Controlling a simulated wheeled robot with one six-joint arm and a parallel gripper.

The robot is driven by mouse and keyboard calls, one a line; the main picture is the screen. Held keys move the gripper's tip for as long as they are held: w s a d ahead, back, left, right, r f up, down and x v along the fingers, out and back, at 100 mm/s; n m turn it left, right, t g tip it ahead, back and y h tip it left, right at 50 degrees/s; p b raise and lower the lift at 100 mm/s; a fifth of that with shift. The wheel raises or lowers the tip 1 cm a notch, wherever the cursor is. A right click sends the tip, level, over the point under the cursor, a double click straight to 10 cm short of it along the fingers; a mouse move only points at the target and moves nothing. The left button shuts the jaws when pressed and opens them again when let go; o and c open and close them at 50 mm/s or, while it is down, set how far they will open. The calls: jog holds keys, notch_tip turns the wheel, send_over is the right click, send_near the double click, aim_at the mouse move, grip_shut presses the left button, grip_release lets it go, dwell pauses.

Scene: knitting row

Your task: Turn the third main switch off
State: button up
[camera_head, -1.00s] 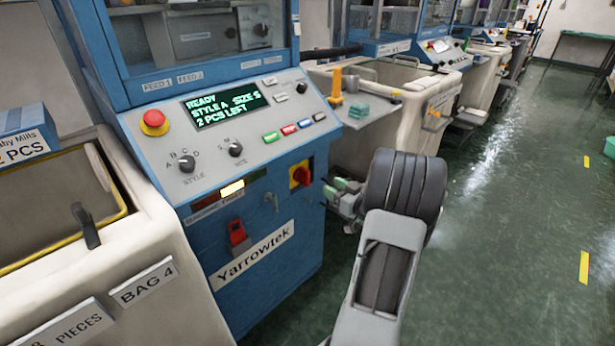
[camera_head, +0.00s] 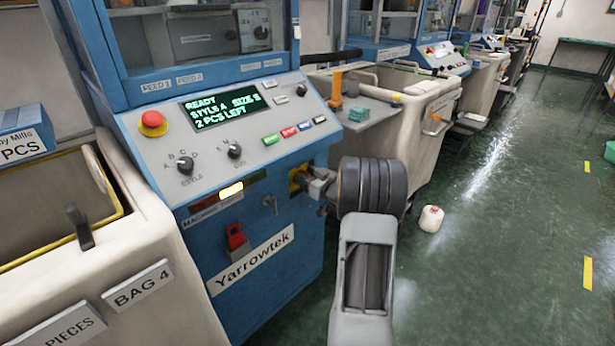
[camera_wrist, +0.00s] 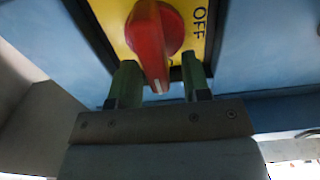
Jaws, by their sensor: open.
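The red rotary switch (camera_wrist: 152,35) sits on a yellow plate (camera_wrist: 118,25) in the wrist view. Its handle points down the picture toward my gripper, with a white mark at its lower end. The word OFF is printed to the right of the knob. My gripper (camera_wrist: 160,74) is open, with one green finger on each side of the handle; I cannot tell whether either touches it. In the head view the yellow plate (camera_head: 293,180) is on the blue Yarrowtek machine (camera_head: 255,290), and my gripper (camera_head: 307,184) mostly hides the knob.
The machine's sloped panel holds a red button (camera_head: 152,120), a lit display (camera_head: 224,107), dials and coloured buttons. A cream bin (camera_head: 150,245) stands at left, another cream bin (camera_head: 425,115) behind.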

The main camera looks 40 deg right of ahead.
aim_at(295, 182)
jog(key=shift+c, duration=0.3)
grip_shut()
jog(key=shift+f, duration=0.1)
jog(key=n+b, duration=0.6)
jog(key=a+f+n+b, duration=0.1)
jog(key=n+b, duration=0.5)
jog(key=a+f+n+b, duration=0.1)
jog(key=n+b, duration=0.4)
jog(key=shift+s+a+f+n+b, duration=0.2)
jog(key=shift+s+n+b, duration=0.05)
jog(key=shift+n+b, duration=0.15)
dwell(0.5)
